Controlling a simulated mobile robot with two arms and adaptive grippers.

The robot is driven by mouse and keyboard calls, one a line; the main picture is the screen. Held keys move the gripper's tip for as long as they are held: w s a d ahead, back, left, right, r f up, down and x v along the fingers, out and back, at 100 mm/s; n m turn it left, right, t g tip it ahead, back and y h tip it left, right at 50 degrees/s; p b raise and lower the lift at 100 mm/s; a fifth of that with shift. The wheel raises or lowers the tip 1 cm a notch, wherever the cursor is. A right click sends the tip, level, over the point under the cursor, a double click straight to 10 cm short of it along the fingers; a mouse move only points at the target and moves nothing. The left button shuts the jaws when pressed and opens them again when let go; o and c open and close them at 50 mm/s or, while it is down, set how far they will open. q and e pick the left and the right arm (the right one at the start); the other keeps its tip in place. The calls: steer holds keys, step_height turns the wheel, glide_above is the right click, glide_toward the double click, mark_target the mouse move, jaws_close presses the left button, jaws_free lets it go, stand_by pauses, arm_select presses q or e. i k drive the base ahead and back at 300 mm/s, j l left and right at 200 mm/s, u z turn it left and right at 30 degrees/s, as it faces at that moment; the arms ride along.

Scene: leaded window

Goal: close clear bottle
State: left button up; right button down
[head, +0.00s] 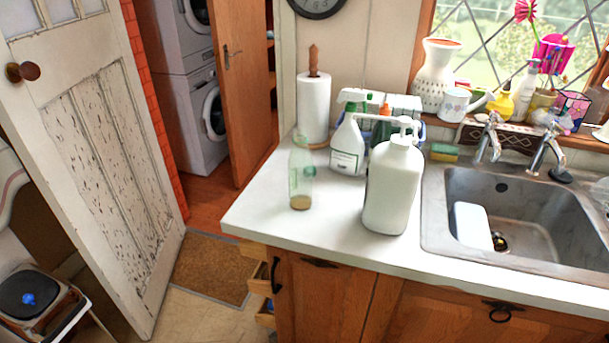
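A clear, greenish see-through bottle (301,172) stands upright on the white counter, near its left end. A little tan matter shows at its bottom. Its top is faint against the background, and I cannot tell whether a lid is on it. A large white pump bottle (392,190) stands to its right, nearer the sink. Neither of my grippers is in view.
A paper towel roll (314,107) and a spray bottle (348,146) stand behind the clear bottle. A sink (432,215) is at the right. The counter front (300,233) is clear. A small blue object (28,299) sits on a dark stool-like thing at lower left.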

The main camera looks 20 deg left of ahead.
mark_target(299, 160)
steer(key=z, duration=0.5)
steer(key=k+j+z, duration=0.25)
steer(key=j+z, duration=0.15)
steer(key=k+j+z, duration=0.75)
steer(key=k+j, duration=0.6)
steer(key=j+z, duration=0.05)
